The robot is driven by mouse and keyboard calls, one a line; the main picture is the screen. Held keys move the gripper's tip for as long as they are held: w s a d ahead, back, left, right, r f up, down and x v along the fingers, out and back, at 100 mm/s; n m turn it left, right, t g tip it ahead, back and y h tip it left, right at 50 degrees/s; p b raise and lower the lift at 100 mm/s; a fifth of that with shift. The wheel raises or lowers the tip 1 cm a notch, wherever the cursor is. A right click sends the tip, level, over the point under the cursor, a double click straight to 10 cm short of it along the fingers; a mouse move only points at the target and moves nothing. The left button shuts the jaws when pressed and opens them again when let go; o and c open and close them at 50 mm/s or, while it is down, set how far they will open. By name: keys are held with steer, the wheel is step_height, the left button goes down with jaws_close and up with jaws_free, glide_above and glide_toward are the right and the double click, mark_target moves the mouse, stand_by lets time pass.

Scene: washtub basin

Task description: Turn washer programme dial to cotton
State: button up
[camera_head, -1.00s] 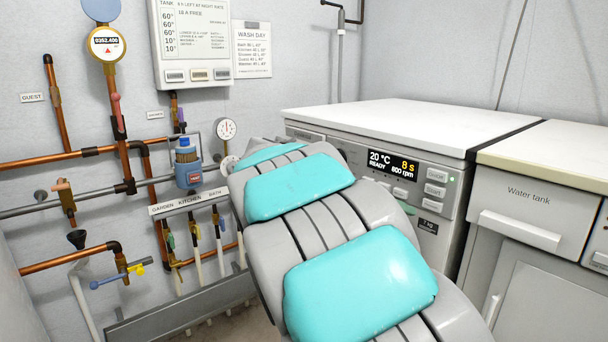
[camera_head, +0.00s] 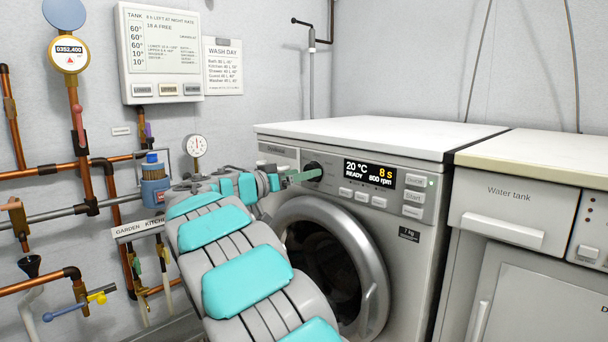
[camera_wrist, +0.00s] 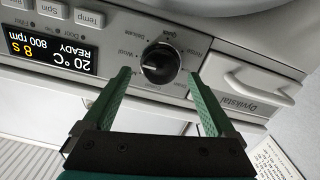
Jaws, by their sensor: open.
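The washer (camera_head: 400,238) stands against the back wall with its round door (camera_head: 345,262) shut. Its black programme dial (camera_head: 313,171) is on the front panel, left of the display (camera_head: 370,173), which reads 20 °C, READY, 8 s and 800 rpm. In the wrist view the panel is upside down and the dial (camera_wrist: 160,63) has a pale pointer mark and programme names around it. My gripper (camera_head: 300,176) is in front of the dial. Its green fingers (camera_wrist: 160,82) are open, one on each side of the dial. I cannot tell whether they touch it.
Buttons (camera_head: 414,196) sit right of the display, and the detergent drawer (camera_wrist: 248,85) is beside the dial. The water tank cabinet (camera_head: 515,208) stands right of the washer.

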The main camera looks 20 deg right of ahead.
steer(key=shift+x, duration=0.85)
steer(key=shift+c, duration=0.3)
steer(key=c, duration=1.3)
steer(key=shift+f+n, duration=0.1)
steer(key=shift+n, duration=0.2)
